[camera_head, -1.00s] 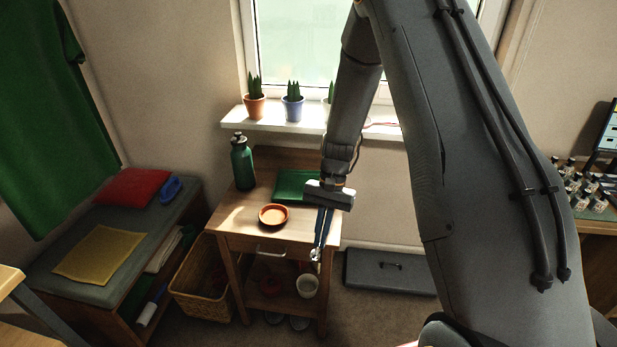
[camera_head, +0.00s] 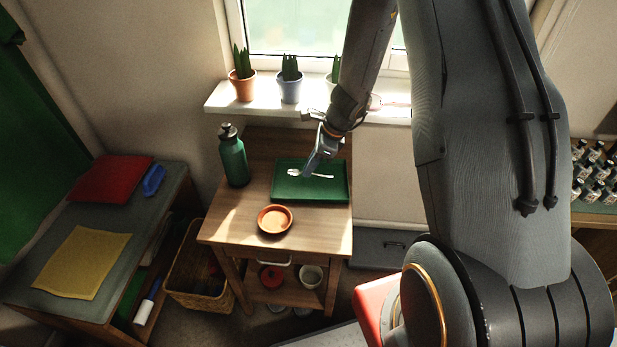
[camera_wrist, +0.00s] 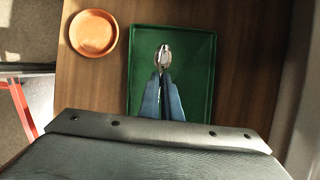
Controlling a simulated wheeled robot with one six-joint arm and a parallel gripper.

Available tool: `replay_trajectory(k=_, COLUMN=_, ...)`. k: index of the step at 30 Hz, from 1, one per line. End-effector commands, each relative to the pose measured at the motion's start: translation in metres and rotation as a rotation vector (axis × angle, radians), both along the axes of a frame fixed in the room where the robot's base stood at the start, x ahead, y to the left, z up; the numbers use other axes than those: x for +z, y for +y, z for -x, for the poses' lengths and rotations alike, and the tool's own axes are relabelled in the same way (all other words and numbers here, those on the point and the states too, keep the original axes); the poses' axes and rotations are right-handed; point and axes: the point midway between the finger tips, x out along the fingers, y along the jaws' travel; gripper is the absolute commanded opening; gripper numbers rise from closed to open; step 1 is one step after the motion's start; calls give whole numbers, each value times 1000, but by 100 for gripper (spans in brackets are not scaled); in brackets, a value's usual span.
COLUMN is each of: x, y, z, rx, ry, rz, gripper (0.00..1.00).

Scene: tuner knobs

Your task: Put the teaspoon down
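The silver teaspoon (camera_head: 322,176) is over the green tray (camera_head: 284,194), with its bowl to the left and its handle to the right. My gripper (camera_head: 308,172) reaches down to it from above, its blue fingers close together around the spoon. In the wrist view the spoon's bowl (camera_wrist: 163,56) sticks out past the fingertips (camera_wrist: 162,76), which hide the handle. The tray (camera_wrist: 203,45) lies below, otherwise empty. I cannot tell whether the spoon touches the tray floor.
The tray is on a small wooden table (camera_head: 226,224). An orange saucer (camera_head: 274,219) sits in front of the tray, and a green bottle (camera_head: 233,158) stands at the left. Potted plants (camera_head: 290,86) line the windowsill behind. A wicker basket (camera_head: 195,290) is below left.

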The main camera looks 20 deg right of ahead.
Motion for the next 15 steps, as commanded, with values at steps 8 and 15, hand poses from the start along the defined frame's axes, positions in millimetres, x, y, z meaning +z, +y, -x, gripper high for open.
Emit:
replay_trajectory(k=8, x=-29, y=1, z=1, rx=2, ry=2, rz=-1, gripper=0)
replay_trajectory(k=15, x=-52, y=2, z=0, rx=7, ry=-2, rz=1, gripper=0)
